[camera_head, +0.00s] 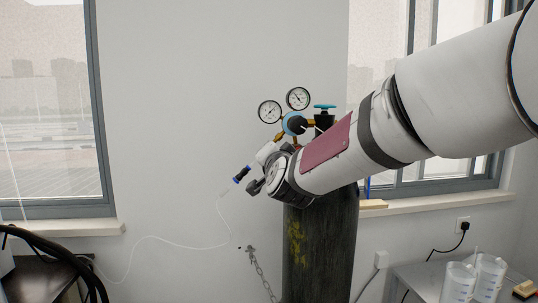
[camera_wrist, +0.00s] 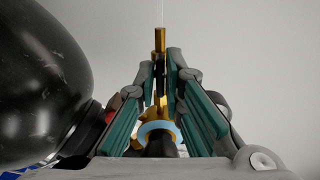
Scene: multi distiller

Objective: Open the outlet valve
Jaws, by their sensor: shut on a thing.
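A pressure regulator with two round gauges (camera_head: 283,105) sits at the top of a dark gas cylinder (camera_head: 320,245). It has a light blue ring (camera_head: 293,123) and brass fittings. A blue handwheel (camera_head: 324,107) is on top of the cylinder. In the wrist view, my gripper (camera_wrist: 160,62) is shut around the brass and black outlet valve piece (camera_wrist: 160,42), with the light blue ring (camera_wrist: 158,128) between the finger bases. In the head view my arm largely hides the grip.
The large dark rounded body (camera_wrist: 40,95) is close on the left in the wrist view. A chain (camera_head: 262,275) hangs on the wall beside the cylinder. A side table (camera_head: 420,278) with clear beakers (camera_head: 473,280) stands at the lower right. The wall left of the regulator is bare.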

